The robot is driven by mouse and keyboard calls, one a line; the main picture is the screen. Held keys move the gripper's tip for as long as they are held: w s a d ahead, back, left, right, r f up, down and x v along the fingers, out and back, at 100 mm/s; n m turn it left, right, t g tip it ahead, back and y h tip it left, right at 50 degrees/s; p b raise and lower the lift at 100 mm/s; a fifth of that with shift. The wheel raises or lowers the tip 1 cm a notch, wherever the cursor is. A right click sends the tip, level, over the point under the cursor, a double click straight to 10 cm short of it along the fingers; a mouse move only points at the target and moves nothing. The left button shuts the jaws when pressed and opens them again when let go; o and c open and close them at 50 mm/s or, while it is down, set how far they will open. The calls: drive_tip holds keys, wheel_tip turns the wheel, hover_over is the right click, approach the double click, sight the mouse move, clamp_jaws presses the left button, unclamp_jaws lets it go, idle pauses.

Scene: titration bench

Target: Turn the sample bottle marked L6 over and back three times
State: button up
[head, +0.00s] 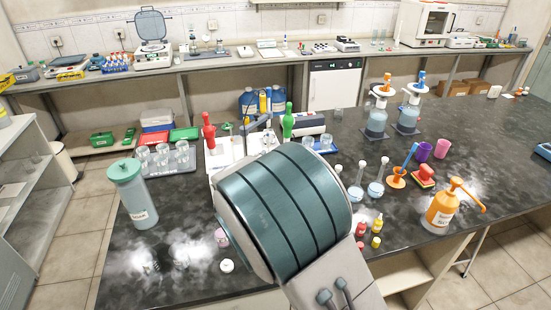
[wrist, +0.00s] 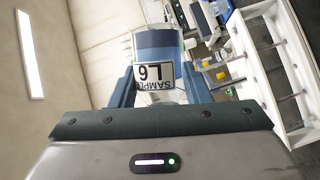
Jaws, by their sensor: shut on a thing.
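The sample bottle marked L6 (wrist: 157,45) is in the wrist view, a clear bottle with a blue band and a white label. The label lettering reads upside down in that picture. My gripper (wrist: 159,84) is shut on the bottle, with one blue finger on each side of it. The wrist picture is strongly tilted, with a ceiling lamp at its left, so the bottle's exact tilt is hard to tell. In the head view my large arm link covers the middle of the bench, and I cannot make out the bottle there.
A teal-lidded jug (head: 132,195) and a tray of beakers (head: 181,163) stand left of my arm. Flasks (head: 376,187), small dropper bottles (head: 377,225) and an orange-topped bottle (head: 440,212) stand to the right. The bench's front left is mostly clear, apart from some glassware.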

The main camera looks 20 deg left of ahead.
drive_tip(key=n, duration=0.1)
drive_tip(key=n+t+b, duration=0.1)
drive_tip(key=n, duration=0.1)
drive_tip(key=n+t, duration=0.1)
drive_tip(key=n, duration=0.1)
drive_tip(key=shift+f, duration=0.3)
drive_tip(key=shift+r+n+t, duration=0.25)
drive_tip(key=shift+n+t, duration=0.15)
drive_tip(key=shift+n, duration=0.4)
drive_tip(key=shift+r+n+p, duration=0.3)
drive_tip(key=shift+n+p, duration=0.3)
drive_tip(key=shift+p, duration=0.45)
drive_tip(key=n+t+p, duration=0.1)
drive_tip(key=n, duration=0.1)
drive_tip(key=n+y+p, duration=0.1)
drive_tip(key=n+p, duration=0.1)
drive_tip(key=shift+f+n+t+y, duration=0.2)
drive_tip(key=shift+n+t+y, duration=0.1)
drive_tip(key=shift+n+t, duration=0.1)
drive_tip(key=n, duration=0.1)
drive_tip(key=n+y, duration=0.1)
drive_tip(key=shift+f+n+b, duration=0.25)
drive_tip(key=shift+n+b, duration=0.05)
drive_tip(key=n+y, duration=0.1)
drive_tip(key=n, duration=0.1)
drive_tip(key=n+t+y, duration=0.1)
drive_tip(key=n, duration=0.2)
drive_tip(key=shift+y, duration=0.3)
drive_tip(key=shift+d, duration=0.1)
